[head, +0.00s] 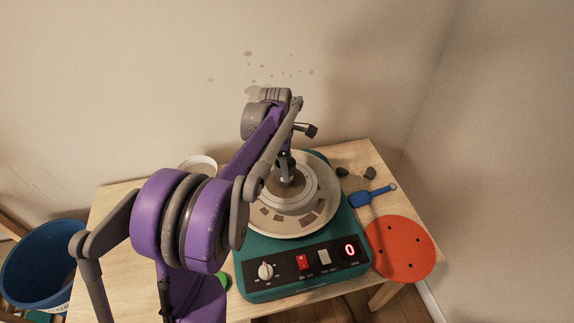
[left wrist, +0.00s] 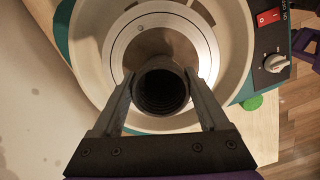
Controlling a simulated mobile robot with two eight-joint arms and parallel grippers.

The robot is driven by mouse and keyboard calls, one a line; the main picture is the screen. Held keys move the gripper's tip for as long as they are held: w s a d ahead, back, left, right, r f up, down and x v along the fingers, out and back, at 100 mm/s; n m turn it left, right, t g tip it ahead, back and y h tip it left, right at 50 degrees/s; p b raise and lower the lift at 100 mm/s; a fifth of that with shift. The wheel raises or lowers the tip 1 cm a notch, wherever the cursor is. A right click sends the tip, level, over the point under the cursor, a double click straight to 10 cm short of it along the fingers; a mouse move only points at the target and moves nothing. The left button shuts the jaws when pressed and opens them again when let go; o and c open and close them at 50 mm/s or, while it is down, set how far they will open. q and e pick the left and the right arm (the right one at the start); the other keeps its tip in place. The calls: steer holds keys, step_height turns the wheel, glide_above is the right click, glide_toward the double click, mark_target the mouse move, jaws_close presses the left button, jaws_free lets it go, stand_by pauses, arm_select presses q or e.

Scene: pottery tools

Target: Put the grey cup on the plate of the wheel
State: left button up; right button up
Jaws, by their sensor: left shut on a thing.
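The grey cup (left wrist: 162,92) shows in the left wrist view as a dark round opening with a ribbed inside. My left gripper (head: 287,170) is shut on it, with one finger on each side. The cup is over the round metal plate of the wheel (head: 303,196), which also shows in the left wrist view (left wrist: 203,52). The cup covers part of the plate's brown middle. I cannot tell whether its base touches the plate. In the head view the gripper and arm mostly hide the cup. My right gripper is not in view.
The wheel has a pale splash basin (head: 264,226) and a teal body (head: 347,245) with a switch panel. Right of it lie a blue tool (head: 368,198), dark lumps (head: 370,173) and an orange disc (head: 400,249). A white bowl (head: 198,161) is behind left. A blue bucket (head: 40,265) stands left.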

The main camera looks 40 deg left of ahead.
arm_select(q)
steer(key=shift+f, duration=0.1)
steer(key=o, duration=1.5)
step_height(320, 180, up, 12)
steer(key=a, duration=0.1)
steer(key=s+d+f+m+t, duration=0.1)
steer(key=s+d+f+m, duration=0.3)
steer(key=s+d+m, duration=0.2)
steer(key=s+d+f+m+t, duration=0.2)
steer(key=s+d+f+m, duration=0.2)
steer(key=s+d+m, duration=0.3)
steer(key=s+d+f+m+t+y, duration=0.1)
steer(key=s+d+f+m, duration=0.4)
steer(key=m, duration=0.6)
steer(key=shift+s+d+t+p, duration=0.2)
steer(key=shift+s+d, duration=0.2)
steer(key=shift+d, duration=0.2)
steer(key=shift+s+d+t+p, duration=0.2)
steer(key=shift+s+d, duration=0.15)
steer(key=shift+d, duration=0.25)
